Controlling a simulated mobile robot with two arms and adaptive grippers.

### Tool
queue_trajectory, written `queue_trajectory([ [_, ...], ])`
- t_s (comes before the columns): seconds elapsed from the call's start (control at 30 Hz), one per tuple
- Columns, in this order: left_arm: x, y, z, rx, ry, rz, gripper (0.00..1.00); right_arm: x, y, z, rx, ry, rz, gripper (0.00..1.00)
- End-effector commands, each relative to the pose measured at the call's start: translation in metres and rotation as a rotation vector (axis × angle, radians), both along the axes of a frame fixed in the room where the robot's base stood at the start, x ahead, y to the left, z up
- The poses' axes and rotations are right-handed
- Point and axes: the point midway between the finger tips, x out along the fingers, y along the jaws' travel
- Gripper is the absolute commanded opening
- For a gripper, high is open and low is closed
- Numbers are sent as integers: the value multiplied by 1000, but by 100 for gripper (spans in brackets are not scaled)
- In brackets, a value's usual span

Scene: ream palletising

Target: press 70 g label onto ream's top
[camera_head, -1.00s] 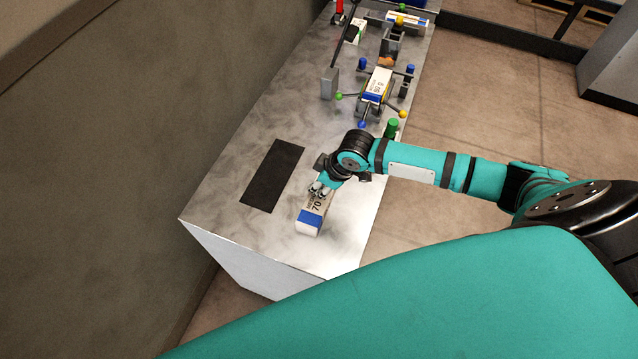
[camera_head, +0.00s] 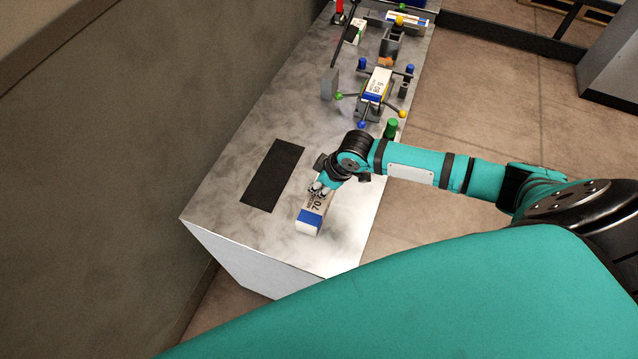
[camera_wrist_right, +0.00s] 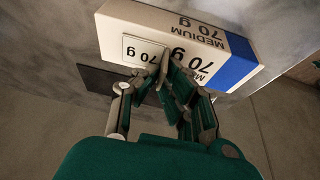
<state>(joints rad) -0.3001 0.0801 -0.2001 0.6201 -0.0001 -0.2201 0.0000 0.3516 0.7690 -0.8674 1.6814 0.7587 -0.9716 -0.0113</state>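The ream (camera_head: 314,212) lies near the front end of the grey bench. It is a white block with a blue band and "70 g" print, and its printed face also fills the top of the right wrist view (camera_wrist_right: 205,48). The small white 70 g label (camera_wrist_right: 143,50) appears flat against this face, beside the print. My right gripper (camera_head: 318,188) is over the ream's far part. In the right wrist view its fingertips (camera_wrist_right: 164,66) come together at the label's edge and cover one corner. The exact contact is partly hidden. My left gripper is not in view.
A black mat (camera_head: 273,176) lies left of the ream on the bench (camera_head: 235,215). Farther back stand another ream (camera_head: 378,84) on a fixture with coloured knobs, a grey block (camera_head: 330,84) and a green cylinder (camera_head: 391,128). The bench's front left is clear.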

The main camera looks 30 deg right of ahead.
Motion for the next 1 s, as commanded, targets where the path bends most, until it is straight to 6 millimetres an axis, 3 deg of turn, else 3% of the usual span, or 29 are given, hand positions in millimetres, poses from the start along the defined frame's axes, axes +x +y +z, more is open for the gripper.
queue_trajectory([
  [0.4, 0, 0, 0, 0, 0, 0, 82, -3, 0, -4, -2, 9, 0, 0],
  [0.63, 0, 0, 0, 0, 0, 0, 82, -3, 0, -4, -2, 9, 0, 33],
  [1.0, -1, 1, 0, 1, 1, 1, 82, -3, -2, 2, -2, 6, 0, 33],
])
